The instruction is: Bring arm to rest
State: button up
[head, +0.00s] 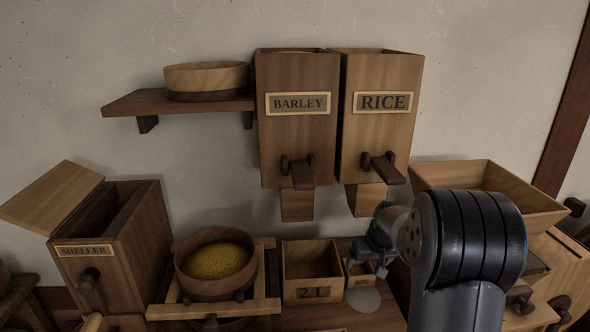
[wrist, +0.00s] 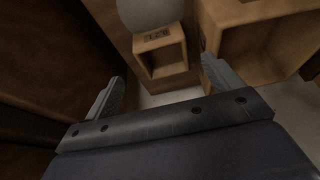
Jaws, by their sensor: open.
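My arm comes in from the lower right of the head view, and my gripper (head: 375,266) points down at its end. It is over the small labelled wooden box (head: 359,281), to the right of the box marked 2 L (head: 312,287). In the wrist view my gripper (wrist: 165,88) has its two fingers spread wide apart with nothing between them. The small box, open and empty, shows beyond the fingertips in the wrist view (wrist: 160,36). The larger box is at the upper right there (wrist: 225,12).
Barley (head: 299,140) and rice (head: 380,130) hoppers hang on the wall above. A sieve of yellow grain (head: 216,263) stands left on a wooden frame. The sheller (head: 130,240) is far left. A wooden tray (head: 490,200) is behind my arm. A pale disc (head: 364,301) lies before the small box.

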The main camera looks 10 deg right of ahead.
aim_at(360, 284)
jog(key=b+x, duration=0.1)
jog(key=x, duration=0.9)
jog(key=shift+f, duration=0.15)
jog(key=shift+s+r+p, duration=0.1)
jog(key=shift+r+p, duration=0.25)
jog(key=shift+r, duration=0.25)
jog(key=shift+s+r, duration=0.2)
jog(key=shift+r, duration=0.15)
